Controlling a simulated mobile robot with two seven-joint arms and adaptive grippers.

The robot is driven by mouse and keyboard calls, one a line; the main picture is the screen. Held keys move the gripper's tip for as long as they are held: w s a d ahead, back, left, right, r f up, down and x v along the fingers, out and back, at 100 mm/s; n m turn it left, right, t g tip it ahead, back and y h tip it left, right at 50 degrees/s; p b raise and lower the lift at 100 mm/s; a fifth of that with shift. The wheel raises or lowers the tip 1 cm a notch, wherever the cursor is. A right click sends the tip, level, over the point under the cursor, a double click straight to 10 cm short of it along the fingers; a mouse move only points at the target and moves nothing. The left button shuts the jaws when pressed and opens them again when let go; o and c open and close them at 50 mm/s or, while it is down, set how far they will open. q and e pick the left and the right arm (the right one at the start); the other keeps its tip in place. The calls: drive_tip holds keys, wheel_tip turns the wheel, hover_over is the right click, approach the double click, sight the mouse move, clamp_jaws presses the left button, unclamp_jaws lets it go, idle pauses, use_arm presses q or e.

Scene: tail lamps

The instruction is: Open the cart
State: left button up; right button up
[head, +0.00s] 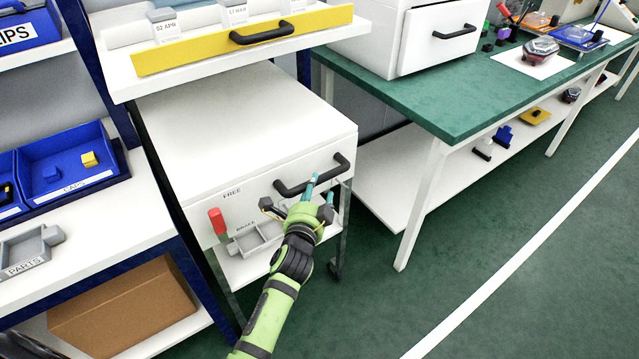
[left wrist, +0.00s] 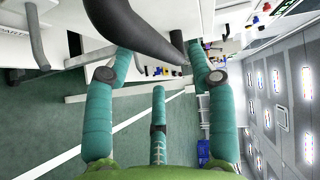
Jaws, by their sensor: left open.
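The cart (head: 235,120) is a white box on wheels with a drawer front that looks shut. A black bar handle (head: 291,188) runs across that front. A red lever (head: 217,222) stands at its left, near the labels FREE and BRAKE. My left gripper (head: 322,190) is open at the right part of the handle, one teal fingertip overlapping it. In the left wrist view the dark handle (left wrist: 133,30) shows large between the tips of my left gripper (left wrist: 160,58); whether they touch it I cannot tell. My right gripper is not in view.
A shelf with a yellow-fronted drawer (head: 205,45) hangs above the cart. A green-topped bench (head: 440,95) stands at the right. A rack with blue bins (head: 75,165) and a cardboard box (head: 122,308) is at the left. The green floor (head: 420,280) in front is clear.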

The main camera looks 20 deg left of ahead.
sight(320, 182)
use_arm(q)
drive_tip(key=shift+w+a+f, duration=0.1)
drive_tip(key=shift+w+f, duration=0.1)
drive_tip(key=shift+w, duration=1)
drive_tip(key=shift+w+a+f, duration=0.1)
drive_tip(key=shift+w+f, duration=0.1)
drive_tip(key=shift+w, duration=0.95)
clamp_jaws()
